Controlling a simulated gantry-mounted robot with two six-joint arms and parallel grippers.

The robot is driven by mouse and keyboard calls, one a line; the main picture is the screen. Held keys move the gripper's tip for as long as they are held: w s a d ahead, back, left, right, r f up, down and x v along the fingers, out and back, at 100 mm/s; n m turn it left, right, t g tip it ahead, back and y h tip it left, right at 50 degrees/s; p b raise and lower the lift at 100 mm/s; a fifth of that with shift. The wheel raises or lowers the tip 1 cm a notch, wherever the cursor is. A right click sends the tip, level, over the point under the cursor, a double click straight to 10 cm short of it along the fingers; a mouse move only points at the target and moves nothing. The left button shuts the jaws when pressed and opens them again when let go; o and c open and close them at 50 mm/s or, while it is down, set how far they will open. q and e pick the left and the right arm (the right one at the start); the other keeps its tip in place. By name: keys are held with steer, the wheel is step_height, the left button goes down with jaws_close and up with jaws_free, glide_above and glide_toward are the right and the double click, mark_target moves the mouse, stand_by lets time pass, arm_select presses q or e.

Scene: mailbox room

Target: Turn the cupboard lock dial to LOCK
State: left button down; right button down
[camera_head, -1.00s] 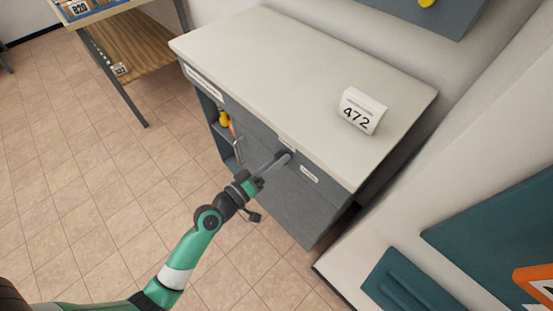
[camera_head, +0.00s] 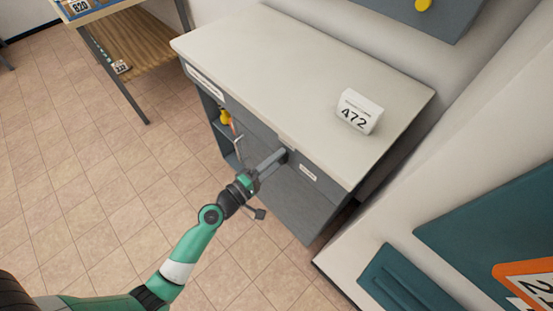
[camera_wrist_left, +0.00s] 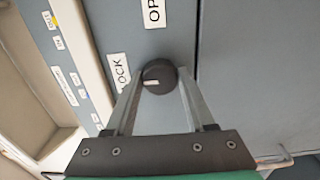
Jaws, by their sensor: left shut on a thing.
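The lock dial (camera_wrist_left: 158,76) is a round dark knob on the grey cupboard front, with a white mark pointing left in the left wrist view, toward the LOCK label. The LOCK label (camera_wrist_left: 120,73) is partly hidden behind a finger. The OPEN label (camera_wrist_left: 153,12) is above the dial and cut off by the picture edge. My left gripper (camera_wrist_left: 161,78) is shut on the dial, one finger on each side. In the head view, the left gripper (camera_head: 282,156) reaches the front of the cupboard (camera_head: 285,50) just under its top, hiding the dial. My right gripper is not in view.
An open shelf bay with a yellow-handled tool (camera_head: 226,117) is left of my gripper. A wooden-shelved table (camera_head: 135,45) stands at the upper left. Tiled floor is clear in front.

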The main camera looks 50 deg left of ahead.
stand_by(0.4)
arm_select(q)
steer(key=shift+c, duration=1.2)
jaws_free()
steer(key=s+b, duration=0.1)
steer(key=s, duration=1)
steer(key=shift+s+d, duration=0.15)
steer(key=shift+s, duration=0.2)
